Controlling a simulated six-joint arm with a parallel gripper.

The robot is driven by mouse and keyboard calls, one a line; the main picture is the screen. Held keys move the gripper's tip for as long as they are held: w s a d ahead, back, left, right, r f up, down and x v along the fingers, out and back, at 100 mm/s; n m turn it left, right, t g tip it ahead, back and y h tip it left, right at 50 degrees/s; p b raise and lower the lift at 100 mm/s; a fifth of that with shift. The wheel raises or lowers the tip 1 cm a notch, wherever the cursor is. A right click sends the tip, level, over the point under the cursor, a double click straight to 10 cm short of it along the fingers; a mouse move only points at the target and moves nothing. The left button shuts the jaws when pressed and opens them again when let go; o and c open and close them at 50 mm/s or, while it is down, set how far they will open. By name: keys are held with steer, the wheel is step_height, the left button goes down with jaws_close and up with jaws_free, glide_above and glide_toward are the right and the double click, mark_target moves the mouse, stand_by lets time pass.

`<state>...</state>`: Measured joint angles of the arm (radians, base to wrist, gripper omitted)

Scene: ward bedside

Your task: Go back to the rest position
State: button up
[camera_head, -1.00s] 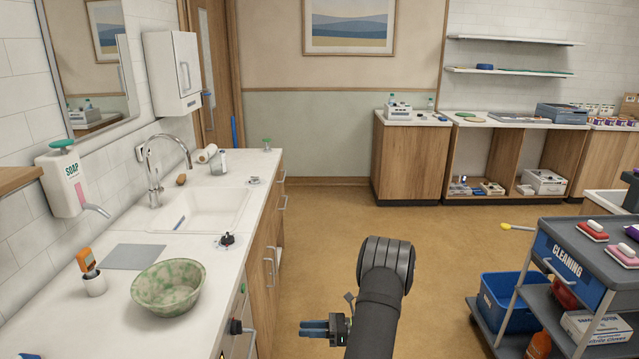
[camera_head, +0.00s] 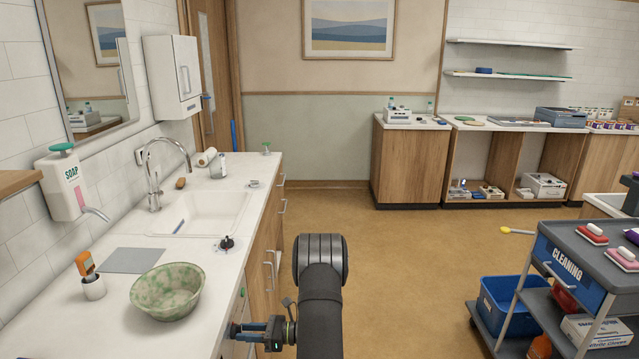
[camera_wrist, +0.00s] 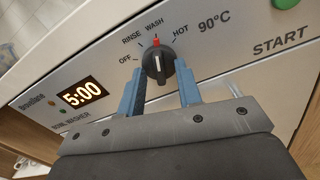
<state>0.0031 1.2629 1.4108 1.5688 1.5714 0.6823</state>
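My gripper (camera_head: 240,331) is at the front of the counter, low at the washer panel. In the wrist view its two blue fingers (camera_wrist: 158,82) are apart. The black dial (camera_wrist: 158,64) of the washer sits between the fingertips, with a small gap showing on each side. The dial's pointer is up towards WASH, by a red mark. The washer panel (camera_wrist: 222,48) also reads OFF, RINSE, HOT and 90°C, and its display (camera_wrist: 81,94) shows 5:00. In the head view the gripper covers the dial.
A green mottled bowl (camera_head: 166,304) stands on the counter (camera_head: 120,335) above the washer. The sink (camera_head: 208,212) is behind it. A grey cleaning cart (camera_head: 580,235) stands at the right. The floor (camera_head: 420,270) between cart and counter is clear.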

steer(key=shift+n, duration=4.6)
steer(key=d+m, duration=0.8)
steer(key=d, duration=0.9)
steer(key=a, duration=1.7)
steer(key=shift+m, duration=0.3)
